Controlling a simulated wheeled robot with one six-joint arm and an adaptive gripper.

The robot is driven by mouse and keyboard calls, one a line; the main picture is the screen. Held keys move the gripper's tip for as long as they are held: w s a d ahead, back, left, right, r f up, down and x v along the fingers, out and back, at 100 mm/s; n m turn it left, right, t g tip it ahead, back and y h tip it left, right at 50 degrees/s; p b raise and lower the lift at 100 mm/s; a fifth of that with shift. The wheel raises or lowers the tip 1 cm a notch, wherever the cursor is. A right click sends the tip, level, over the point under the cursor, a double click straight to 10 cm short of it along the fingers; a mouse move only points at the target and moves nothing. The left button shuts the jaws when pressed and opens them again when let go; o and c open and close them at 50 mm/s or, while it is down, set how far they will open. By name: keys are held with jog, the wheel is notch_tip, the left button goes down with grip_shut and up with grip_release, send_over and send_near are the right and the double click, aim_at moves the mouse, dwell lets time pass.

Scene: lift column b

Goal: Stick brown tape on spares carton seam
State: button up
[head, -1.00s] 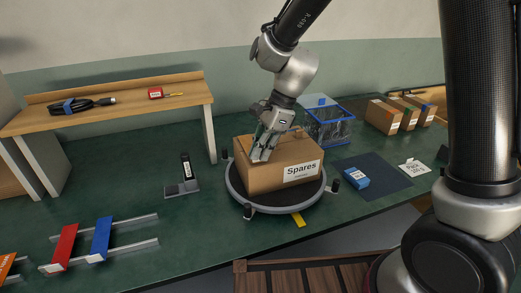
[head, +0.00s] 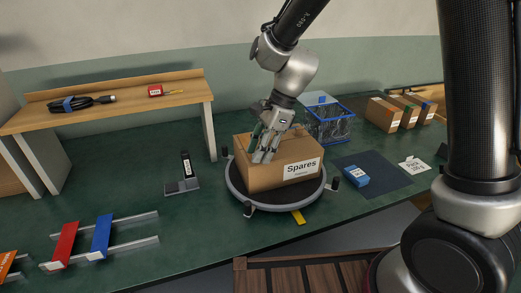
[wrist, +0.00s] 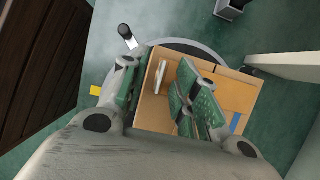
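The spares carton (head: 262,181) is a brown box with a white "Spares" label, on a round dark turntable (head: 238,190). It also shows in the wrist view (wrist: 232,88). My gripper (head: 264,157) is low over the carton's top, left of centre in the head view. In the wrist view its green-padded fingers (wrist: 160,96) stand apart. A small tan piece with a pale edge (wrist: 159,77) shows between them; I cannot tell whether it is tape. A blue strip (wrist: 235,122) shows at the carton's right. The fingers hide part of the top; I cannot clearly identify brown tape or the seam.
A black upright device on a grey base (head: 183,187) stands left of the turntable. Red (head: 63,246) and blue (head: 101,237) pieces lie across rails. A blue-rimmed clear bin (head: 330,126) is behind. A blue box (head: 354,175) lies on a dark mat (head: 388,182).

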jog(key=v, duration=1.2)
